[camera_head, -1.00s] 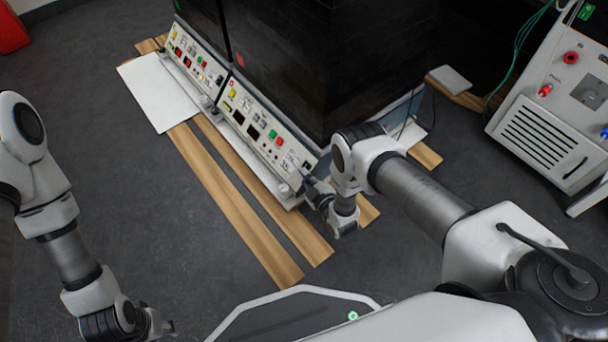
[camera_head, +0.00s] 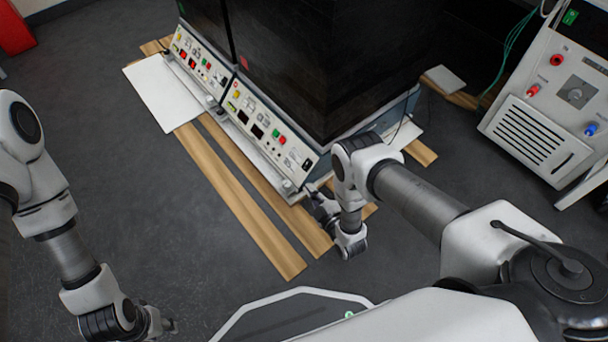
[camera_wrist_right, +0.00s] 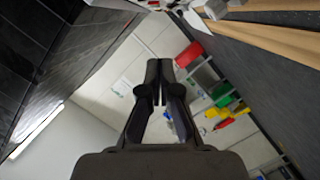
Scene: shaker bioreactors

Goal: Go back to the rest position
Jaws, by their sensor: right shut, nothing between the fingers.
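My right gripper (camera_head: 312,193) is by the lower right corner of the front control panel (camera_head: 262,128) of the dark bioreactor cabinet (camera_head: 330,60). In the head view I cannot tell whether it touches the panel. In the right wrist view its two fingers (camera_wrist_right: 158,78) are together with nothing between them. My left gripper (camera_head: 166,326) hangs low at the bottom left, over the floor and away from the cabinet. It is too small and dark to tell whether its fingers are apart.
A second control panel (camera_head: 198,62) adjoins on the left, with a white board (camera_head: 162,92) before it. Wooden planks (camera_head: 240,200) lie under the cabinet. A white instrument unit (camera_head: 545,110) with a vent stands at the right.

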